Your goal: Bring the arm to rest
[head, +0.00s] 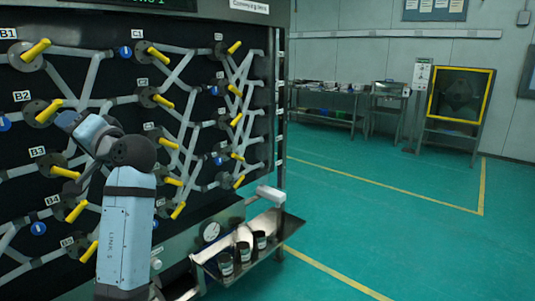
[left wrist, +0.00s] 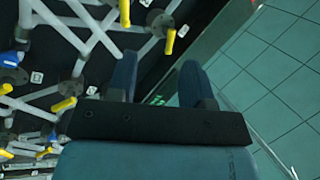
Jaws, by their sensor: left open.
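My left arm rises in front of the pipe panel in the head view. Its left gripper (head: 68,121) is at the panel's left side, close to the yellow valve handle by the B2 label (head: 49,111). I cannot tell from this view whether they touch. In the left wrist view, the two blue fingers of the left gripper (left wrist: 160,82) stand apart with nothing between them. A yellow handle (left wrist: 170,41) shows beyond the fingers, on a grey pipe. My right gripper is in neither view.
The black panel (head: 262,100) carries grey pipes and several yellow handles. A metal tray (head: 262,258) with dark cups juts out at its lower right. Green floor (head: 400,240) lies open to the right. A bench (head: 325,108) and a yellow-framed board (head: 460,95) stand at the back.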

